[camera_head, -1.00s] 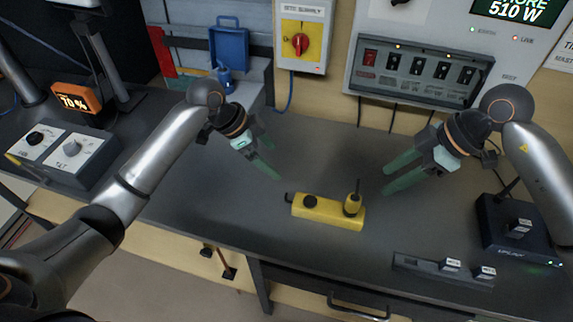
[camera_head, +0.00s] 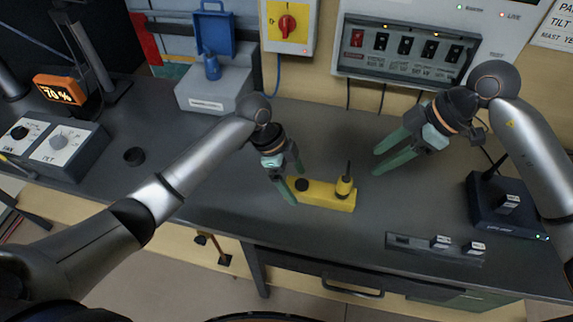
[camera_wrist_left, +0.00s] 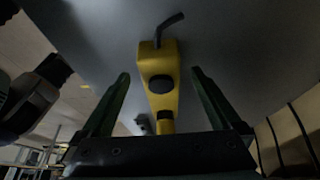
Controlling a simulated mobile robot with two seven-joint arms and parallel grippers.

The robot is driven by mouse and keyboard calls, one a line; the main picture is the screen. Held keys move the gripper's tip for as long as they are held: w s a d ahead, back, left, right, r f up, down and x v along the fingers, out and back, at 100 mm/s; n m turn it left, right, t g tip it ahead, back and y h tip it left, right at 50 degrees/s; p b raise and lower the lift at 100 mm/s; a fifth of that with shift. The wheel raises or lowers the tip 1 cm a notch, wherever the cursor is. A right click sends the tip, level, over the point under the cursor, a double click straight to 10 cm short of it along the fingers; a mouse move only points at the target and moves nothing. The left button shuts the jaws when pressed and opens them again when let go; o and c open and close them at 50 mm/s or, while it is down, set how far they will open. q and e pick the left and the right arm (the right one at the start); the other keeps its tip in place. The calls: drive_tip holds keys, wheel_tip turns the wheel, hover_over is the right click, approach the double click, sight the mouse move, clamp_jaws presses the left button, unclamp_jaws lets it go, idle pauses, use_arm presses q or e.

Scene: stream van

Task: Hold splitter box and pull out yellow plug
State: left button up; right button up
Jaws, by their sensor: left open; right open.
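The yellow splitter box (camera_head: 323,197) lies on the dark bench, with a round black plug (camera_head: 302,184) on its left part. The yellow plug (camera_head: 344,187) stands upright near its right end, with a thin black cable stub on top. My left gripper (camera_head: 296,188) is open at the box's left part. In the left wrist view the box (camera_wrist_left: 158,65) shows between the spread fingers (camera_wrist_left: 161,75); contact cannot be told. My right gripper (camera_head: 377,162) is open and empty, above the bench to the right of the yellow plug and apart from it.
A dark strip with switches (camera_head: 415,242) lies at the front right. A dark blue box (camera_head: 495,212) stands at the right. A control box (camera_head: 62,150) and orange display (camera_head: 58,90) are at left. A power panel (camera_head: 405,55) is behind. Bench between box and panel is clear.

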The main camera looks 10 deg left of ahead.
use_arm(q)
drive_tip(key=shift+x, duration=1.1)
